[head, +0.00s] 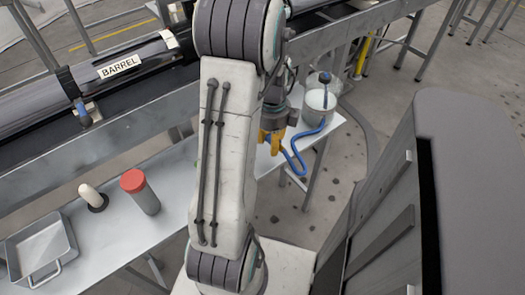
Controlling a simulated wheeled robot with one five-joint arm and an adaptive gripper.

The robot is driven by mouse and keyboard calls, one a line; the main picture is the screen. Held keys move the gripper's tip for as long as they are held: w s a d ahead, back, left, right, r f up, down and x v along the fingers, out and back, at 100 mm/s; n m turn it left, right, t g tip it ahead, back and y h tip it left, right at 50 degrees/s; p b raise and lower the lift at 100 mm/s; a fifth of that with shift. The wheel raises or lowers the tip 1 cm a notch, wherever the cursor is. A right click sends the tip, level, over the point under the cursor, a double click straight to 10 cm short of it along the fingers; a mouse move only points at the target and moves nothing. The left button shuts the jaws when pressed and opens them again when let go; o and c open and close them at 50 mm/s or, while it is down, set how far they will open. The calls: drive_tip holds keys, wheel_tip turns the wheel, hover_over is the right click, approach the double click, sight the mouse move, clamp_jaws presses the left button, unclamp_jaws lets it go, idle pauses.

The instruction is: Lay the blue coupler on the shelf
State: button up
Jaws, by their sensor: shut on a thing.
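My gripper (271,143), dark grey with yellow fingers, shows partly beside my upper arm, over the right part of the pale shelf (185,178). It is shut, and what it holds is largely hidden; a blue hose (297,163) curves from beside the fingers towards a clear jar. I take the held thing to be the blue coupler at the hose end, but its shape cannot be made out. Whether it touches the shelf cannot be told. My arm hides the shelf's middle.
A clear jar (318,103) with white contents stands on the shelf's right end. A red-capped cylinder (140,192), a white-topped piece (91,196) and a metal tray (42,248) stand on the left part. A machine with a dark barrel (120,75) runs behind. A grey cabinet (470,180) stands right.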

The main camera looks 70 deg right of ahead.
drive_tip(key=shift+w+d+f, duration=0.1)
drive_tip(key=shift+w+f, duration=0.3)
drive_tip(key=shift+w, duration=0.2)
drive_tip(key=shift+w+d+f, duration=0.1)
drive_tip(key=shift+w+f, duration=0.25)
drive_tip(key=shift+w, duration=0.25)
drive_tip(key=shift+f+b, duration=0.45)
drive_tip(key=shift+f, duration=1.55)
drive_tip(key=shift+f, duration=0.1)
drive_tip(key=shift+f, duration=0.1)
drive_tip(key=o, duration=1.3)
wheel_tip(320, 180, up, 12)
drive_tip(key=shift+r+p, duration=0.25)
drive_tip(key=shift+p, duration=1)
